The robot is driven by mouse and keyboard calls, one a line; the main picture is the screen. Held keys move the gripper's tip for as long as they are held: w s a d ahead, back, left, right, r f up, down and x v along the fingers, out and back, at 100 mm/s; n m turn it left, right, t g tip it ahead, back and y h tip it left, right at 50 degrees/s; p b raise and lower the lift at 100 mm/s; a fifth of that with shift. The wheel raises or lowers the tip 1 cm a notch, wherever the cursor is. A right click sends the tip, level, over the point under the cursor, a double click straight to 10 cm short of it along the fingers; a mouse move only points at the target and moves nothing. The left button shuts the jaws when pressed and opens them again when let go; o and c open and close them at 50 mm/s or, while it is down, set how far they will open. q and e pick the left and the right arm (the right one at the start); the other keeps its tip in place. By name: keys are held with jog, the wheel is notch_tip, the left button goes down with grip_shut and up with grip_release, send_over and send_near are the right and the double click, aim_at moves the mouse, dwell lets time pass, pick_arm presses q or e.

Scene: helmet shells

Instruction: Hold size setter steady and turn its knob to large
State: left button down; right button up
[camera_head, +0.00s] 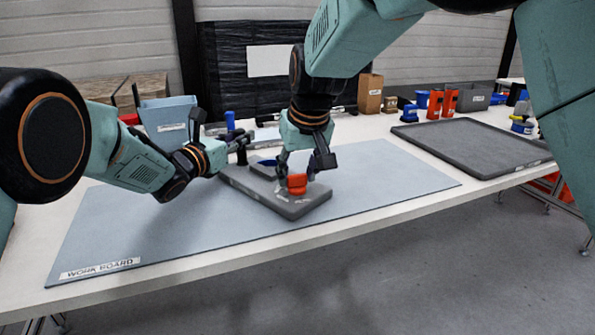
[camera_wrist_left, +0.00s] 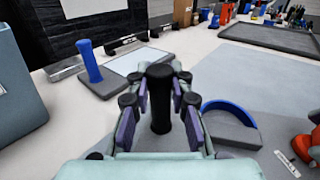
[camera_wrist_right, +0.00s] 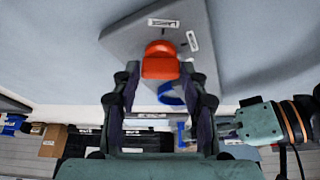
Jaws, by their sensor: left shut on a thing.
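My left gripper (camera_head: 238,143) is shut on this handle. My right gripper (camera_head: 303,168) points down over the red knob. In the right wrist view its fingers (camera_wrist_right: 160,82) are apart, one on each side of the knob (camera_wrist_right: 160,62), with gaps visible. The knob's pointer direction is unclear.
The setter lies on a blue-grey work board (camera_head: 130,225). A dark tray mat (camera_head: 470,140) is at the right. A blue-grey bin (camera_head: 168,118) and a blue-handled tool (camera_wrist_left: 90,62) stand behind. Red and blue parts (camera_head: 440,103) line the back right.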

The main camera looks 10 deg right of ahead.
jog(key=c, duration=0.7)
jog(key=n+y, duration=0.1)
jog(key=n, duration=0.3)
jog(key=shift+d+n+g+y, duration=0.1)
jog(key=shift+n+g+y, duration=0.3)
jog(key=n+y, duration=0.1)
jog(key=n, duration=0.2)
jog(key=shift+w+n+g, duration=0.1)
jog(key=shift+n+g, duration=0.3)
jog(key=n+g+y, duration=0.1)
jog(key=n, duration=0.3)
jog(key=shift+w+d, duration=0.1)
jog(key=n+g, duration=0.2)
jog(key=n, duration=0.2)
jog(key=shift+n, duration=0.5)
